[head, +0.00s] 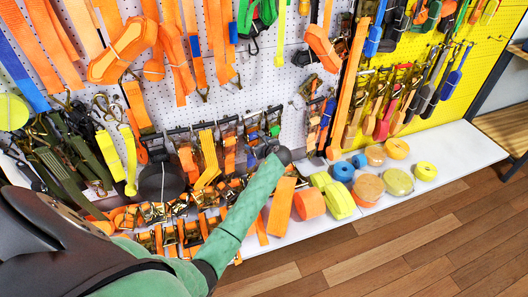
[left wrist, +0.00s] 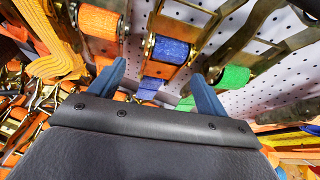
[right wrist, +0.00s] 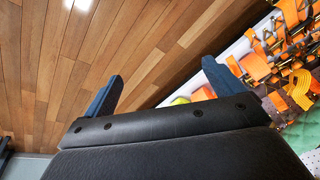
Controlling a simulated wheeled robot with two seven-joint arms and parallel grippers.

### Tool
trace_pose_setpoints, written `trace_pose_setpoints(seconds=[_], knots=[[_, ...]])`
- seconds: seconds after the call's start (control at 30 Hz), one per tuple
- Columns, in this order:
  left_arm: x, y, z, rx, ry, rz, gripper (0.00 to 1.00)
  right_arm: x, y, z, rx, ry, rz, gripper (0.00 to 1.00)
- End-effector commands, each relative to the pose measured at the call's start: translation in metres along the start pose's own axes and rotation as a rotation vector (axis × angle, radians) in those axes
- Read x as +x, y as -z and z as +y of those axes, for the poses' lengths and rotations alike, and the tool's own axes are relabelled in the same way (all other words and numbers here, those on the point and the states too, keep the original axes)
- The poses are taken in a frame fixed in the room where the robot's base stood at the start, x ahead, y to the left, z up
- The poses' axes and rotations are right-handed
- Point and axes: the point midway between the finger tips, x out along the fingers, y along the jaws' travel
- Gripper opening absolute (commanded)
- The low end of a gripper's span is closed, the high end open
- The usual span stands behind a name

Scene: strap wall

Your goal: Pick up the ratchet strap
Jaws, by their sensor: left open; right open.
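Several ratchet straps hang on the white pegboard. In the left wrist view a ratchet strap with blue webbing (left wrist: 170,50) is straight ahead, between an orange one (left wrist: 98,22) and a green one (left wrist: 234,77). My left gripper (left wrist: 160,84) is open and empty, its fingers apart on either side below the blue strap. In the head view the hanging ratchet straps (head: 229,147) are beside the dark end of my left arm, which hides part of them; the fingers cannot be made out there. My right gripper (right wrist: 162,84) is open and empty above the wooden floor (right wrist: 140,40).
A white shelf (head: 440,157) along the wall carries strap rolls, including a blue roll (head: 343,171) and an orange roll (head: 310,204). Orange webbing (head: 122,50) hangs above. More ratchets (head: 165,238) crowd the lower left. A yellow pegboard (head: 480,55) is at right.

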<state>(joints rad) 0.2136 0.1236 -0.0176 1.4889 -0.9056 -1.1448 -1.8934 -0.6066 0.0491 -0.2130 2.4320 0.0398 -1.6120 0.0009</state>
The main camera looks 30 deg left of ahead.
Motion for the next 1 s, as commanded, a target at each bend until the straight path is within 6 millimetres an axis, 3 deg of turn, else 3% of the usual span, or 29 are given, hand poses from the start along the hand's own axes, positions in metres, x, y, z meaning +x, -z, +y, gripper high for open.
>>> trace_pose_setpoints(seconds=[0.2,0.57,0.8,1.0], knots=[[0.016,-0.014,-0.007,0.082,-0.009,-0.033,0.76,-0.001,0.0,0.0,0.0,0.0,-0.001,0.94],[0.048,-0.014,-0.007,0.08,-0.009,-0.03,0.76,-0.012,0.003,0.004,0.001,-0.013,-0.007,0.94],[0.08,-0.012,-0.007,0.079,-0.009,-0.03,0.76,-0.022,-0.004,0.015,0.013,-0.034,-0.041,0.94],[0.089,-0.012,-0.006,0.078,-0.007,-0.031,0.76,-0.021,-0.009,0.014,0.015,-0.033,-0.053,0.94]])
